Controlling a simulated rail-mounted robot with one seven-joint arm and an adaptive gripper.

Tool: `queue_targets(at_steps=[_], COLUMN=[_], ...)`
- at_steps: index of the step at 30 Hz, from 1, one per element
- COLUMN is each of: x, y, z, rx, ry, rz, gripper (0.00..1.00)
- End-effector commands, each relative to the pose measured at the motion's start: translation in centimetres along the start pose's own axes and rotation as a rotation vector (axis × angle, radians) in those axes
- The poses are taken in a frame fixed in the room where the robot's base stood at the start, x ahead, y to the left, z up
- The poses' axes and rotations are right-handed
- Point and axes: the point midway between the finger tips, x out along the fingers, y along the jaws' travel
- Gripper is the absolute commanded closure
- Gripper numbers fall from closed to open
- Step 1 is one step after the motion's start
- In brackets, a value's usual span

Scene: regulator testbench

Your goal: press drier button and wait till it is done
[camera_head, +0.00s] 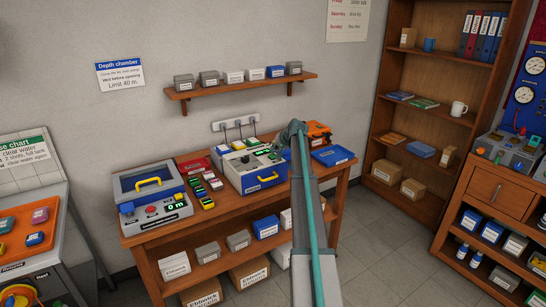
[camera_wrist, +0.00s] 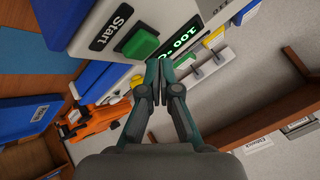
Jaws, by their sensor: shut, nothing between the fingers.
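The drier (camera_head: 249,166) is a white and blue box with a yellow front handle, on the wooden bench. In the wrist view its panel (camera_wrist: 88,28) shows a black "Start" label, a square green button (camera_wrist: 141,41) and a lit green display (camera_wrist: 180,38) that seems to read 100. My gripper (camera_wrist: 159,92) is shut and empty. Its fingertips show below the green button in the wrist view, apart from it. In the head view my gripper (camera_head: 285,141) is at the drier's right rear side, and my arm hides part of the area behind it.
The depth chamber (camera_head: 155,203) stands left on the bench (camera_head: 225,213), with several small coloured blocks between it and the drier. A wall shelf (camera_head: 240,86) with boxes hangs above.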

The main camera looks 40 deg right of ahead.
Motion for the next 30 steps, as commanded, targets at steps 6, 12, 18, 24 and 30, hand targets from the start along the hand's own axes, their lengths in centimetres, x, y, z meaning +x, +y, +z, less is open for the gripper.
queue_targets(at_steps=[6,12,18,24,30], x=[0.44,0.41,0.46,0.60,0.75], y=[0.32,0.30,0.33,0.43,0.54], z=[0.32,0.29,0.33,0.43,0.54], rx=[0.000,0.000,0.000,0.000,0.000], ry=[0.000,0.000,0.000,0.000,0.000], rz=[0.000,0.000,0.000,0.000,0.000], gripper=[1.00,1.00,1.00,1.00,1.00])
